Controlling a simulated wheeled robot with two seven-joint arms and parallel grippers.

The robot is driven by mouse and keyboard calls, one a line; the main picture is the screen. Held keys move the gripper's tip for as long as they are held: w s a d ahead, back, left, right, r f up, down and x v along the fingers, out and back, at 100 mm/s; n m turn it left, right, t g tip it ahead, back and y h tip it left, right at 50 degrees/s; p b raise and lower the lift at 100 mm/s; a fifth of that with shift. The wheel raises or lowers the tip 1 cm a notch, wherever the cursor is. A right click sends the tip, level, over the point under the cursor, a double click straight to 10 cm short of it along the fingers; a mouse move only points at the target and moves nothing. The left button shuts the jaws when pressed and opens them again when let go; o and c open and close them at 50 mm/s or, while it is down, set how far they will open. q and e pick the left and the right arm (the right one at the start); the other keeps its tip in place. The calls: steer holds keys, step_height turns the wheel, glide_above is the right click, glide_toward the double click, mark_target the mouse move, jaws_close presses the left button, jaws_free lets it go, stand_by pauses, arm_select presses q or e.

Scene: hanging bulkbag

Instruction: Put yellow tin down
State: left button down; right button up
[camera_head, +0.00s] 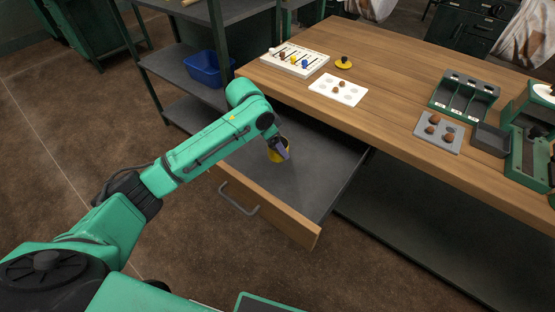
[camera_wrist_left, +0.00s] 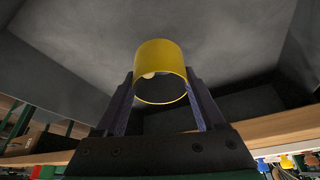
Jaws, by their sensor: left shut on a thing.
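The yellow tin (camera_head: 272,157) is in or just above the open drawer (camera_head: 318,238), near its left side. My left gripper (camera_head: 281,150) reaches down from above and hides part of the tin. In the left wrist view the yellow tin (camera_wrist_left: 160,60) sits between the two dark fingers of my left gripper (camera_wrist_left: 160,85), which is shut on it. The tin's open end faces the camera, and a small pale thing shows inside. I cannot tell whether the tin touches the drawer's grey floor. My right gripper is not in view.
The wooden table (camera_head: 400,85) stands above the drawer. On it are a white board with coloured pieces (camera_head: 294,60), a white card (camera_head: 338,89), a yellow disc (camera_head: 343,63) and a green rack (camera_head: 465,96). A blue bin (camera_head: 207,70) sits on the shelf. The drawer's right part is clear.

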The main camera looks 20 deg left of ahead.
mark_target(269, 147)
arm_select(q)
step_height(269, 147, down, 6)
steer(key=shift+f+b, duration=0.1)
steer(key=shift+b, duration=0.25)
steer(key=shift+f, duration=0.1)
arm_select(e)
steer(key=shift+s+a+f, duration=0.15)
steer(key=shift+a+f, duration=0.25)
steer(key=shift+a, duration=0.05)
arm_select(q)
jaws_free()
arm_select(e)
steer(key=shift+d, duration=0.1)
arm_select(q)
steer(key=shift+r, duration=0.45)
steer(key=p+v, duration=0.1)
steer(key=v, duration=1)
steer(key=shift+r+p, duration=0.2)
steer(key=shift+p, duration=0.15)
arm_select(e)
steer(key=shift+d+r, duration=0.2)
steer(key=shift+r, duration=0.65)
